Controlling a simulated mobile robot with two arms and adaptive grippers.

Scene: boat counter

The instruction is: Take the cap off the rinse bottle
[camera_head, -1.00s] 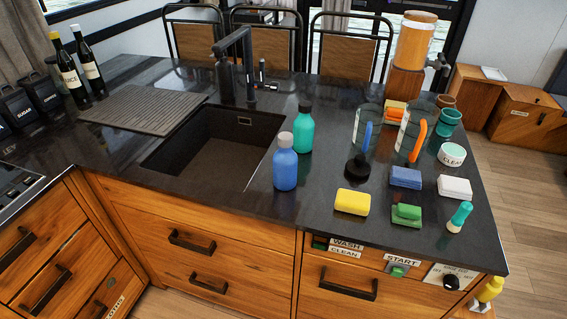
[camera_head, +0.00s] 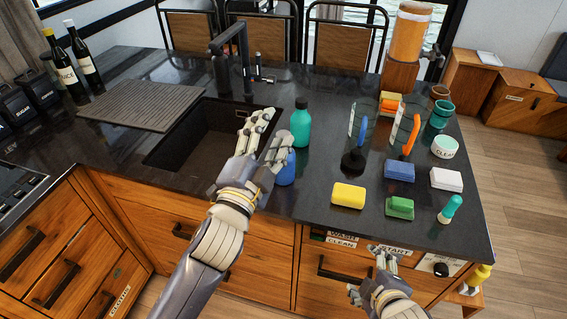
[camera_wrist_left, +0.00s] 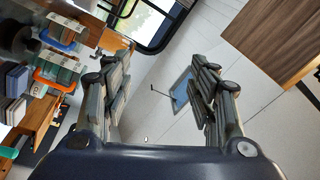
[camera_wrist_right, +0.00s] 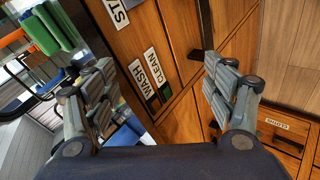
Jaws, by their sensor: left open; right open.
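Two bottles stand upright on the dark counter: a blue bottle (camera_head: 286,172) and a teal bottle (camera_head: 301,128) with a dark cap on. I cannot read which one is the rinse bottle. The blue bottle's grey cap is hidden behind my left gripper (camera_head: 273,127) in the head view. That gripper is open and empty, in front of or above the blue bottle; whether it touches is unclear. My right gripper (camera_head: 366,272) is open and empty in front of the drawers, below the counter's front edge. Neither wrist view shows anything between the fingers.
A yellow sponge (camera_head: 348,195), a green block (camera_head: 400,207), a blue block (camera_head: 399,170), a white block (camera_head: 446,179) and a teal-handled brush (camera_head: 450,209) lie right of the bottles. A black stopper-like item (camera_head: 353,162) stands behind. The sink (camera_head: 200,142) is left.

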